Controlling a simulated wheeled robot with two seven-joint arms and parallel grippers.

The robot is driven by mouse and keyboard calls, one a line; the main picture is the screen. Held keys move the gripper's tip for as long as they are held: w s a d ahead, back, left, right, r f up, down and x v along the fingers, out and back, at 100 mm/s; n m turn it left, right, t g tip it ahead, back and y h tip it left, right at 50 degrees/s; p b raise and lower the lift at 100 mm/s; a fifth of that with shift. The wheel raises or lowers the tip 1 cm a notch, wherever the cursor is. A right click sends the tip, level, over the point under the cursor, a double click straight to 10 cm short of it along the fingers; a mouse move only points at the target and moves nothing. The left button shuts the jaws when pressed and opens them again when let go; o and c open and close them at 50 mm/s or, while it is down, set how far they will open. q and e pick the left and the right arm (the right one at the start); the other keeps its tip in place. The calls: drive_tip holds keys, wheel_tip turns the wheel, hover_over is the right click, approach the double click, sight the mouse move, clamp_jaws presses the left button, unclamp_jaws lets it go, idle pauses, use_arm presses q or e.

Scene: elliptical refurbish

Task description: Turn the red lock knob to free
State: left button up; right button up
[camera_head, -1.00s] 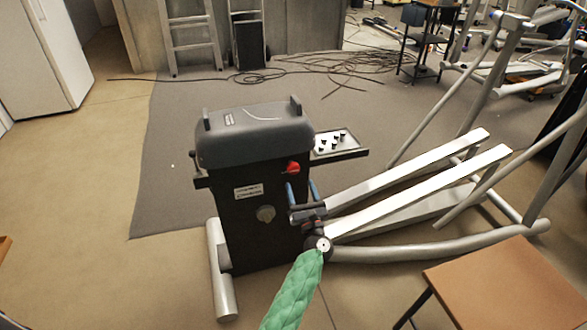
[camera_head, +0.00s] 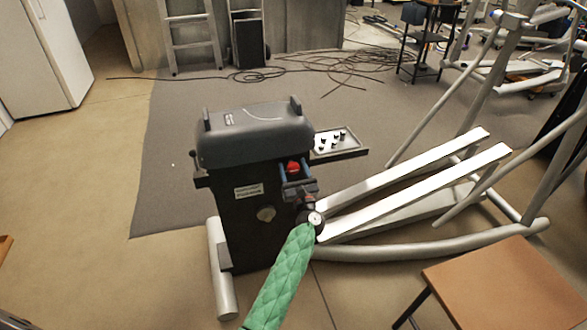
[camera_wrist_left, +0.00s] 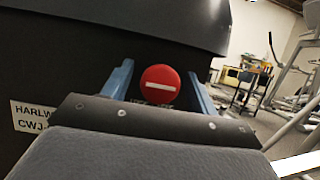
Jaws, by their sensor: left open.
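The red lock knob (camera_head: 293,167) sits on the upper right of the black housing (camera_head: 236,215) of the elliptical machine. In the left wrist view the knob (camera_wrist_left: 160,84) is a round red disc with a white bar lying horizontally. My left gripper (camera_head: 295,170) is open, with its blue fingers on either side of the knob. In the left wrist view a finger (camera_wrist_left: 116,80) stands to the knob's left and the other (camera_wrist_left: 201,98) to its right. Gaps show between knob and fingers; I cannot tell the depth. My right gripper is out of view.
A tray (camera_head: 340,152) with several small dark parts juts out right of the housing. The machine's pale rails (camera_head: 420,195) run off to the right. A brown-topped table (camera_head: 510,290) stands at the front right.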

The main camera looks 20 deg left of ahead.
use_arm(q)
drive_tip(key=c, duration=1)
